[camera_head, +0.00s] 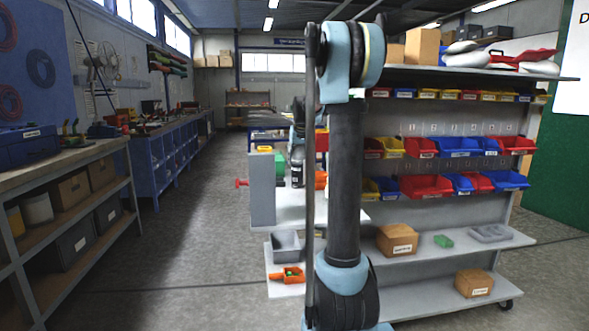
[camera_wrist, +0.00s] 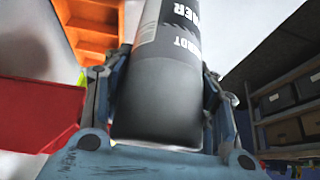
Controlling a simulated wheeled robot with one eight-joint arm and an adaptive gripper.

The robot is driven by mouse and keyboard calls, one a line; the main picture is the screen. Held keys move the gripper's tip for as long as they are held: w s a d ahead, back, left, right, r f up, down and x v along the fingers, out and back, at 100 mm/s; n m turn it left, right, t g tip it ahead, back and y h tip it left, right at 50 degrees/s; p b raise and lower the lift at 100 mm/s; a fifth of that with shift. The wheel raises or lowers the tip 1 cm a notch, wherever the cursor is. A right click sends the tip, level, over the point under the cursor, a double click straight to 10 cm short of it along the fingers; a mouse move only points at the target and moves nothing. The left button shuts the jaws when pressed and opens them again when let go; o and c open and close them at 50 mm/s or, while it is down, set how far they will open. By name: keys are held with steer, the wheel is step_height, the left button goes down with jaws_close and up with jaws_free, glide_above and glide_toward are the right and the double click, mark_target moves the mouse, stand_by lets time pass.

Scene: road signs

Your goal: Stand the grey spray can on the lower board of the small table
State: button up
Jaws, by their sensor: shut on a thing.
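The grey spray can (camera_wrist: 158,105), dark grey with white lettering and a lighter band, fills the middle of the wrist view. My gripper (camera_wrist: 155,85) is shut on it, one finger on each side. In the head view a dark can with a pale label (camera_head: 297,174), apparently this one, shows beside my arm, over or behind the small table's upper board (camera_head: 290,213); its exact height above the board is unclear. The lower board (camera_head: 283,255) carries a grey bin (camera_head: 286,245) and an orange scoop (camera_head: 287,275).
A grey upright panel (camera_head: 262,190) stands at the small table's left side. A shelf rack with colored bins (camera_head: 427,187) and boxes stands close at right. A workbench (camera_head: 65,180) lines the left. The floor (camera_head: 195,245) between is clear.

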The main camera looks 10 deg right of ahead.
mark_target(301, 149)
step_height(301, 149, down, 3)
steer(key=shift+f, duration=0.15)
steer(key=shift+d+f, duration=0.2)
steer(key=shift+f, duration=0.15)
steer(key=o, duration=1.4)
steer(key=v, duration=1.2)
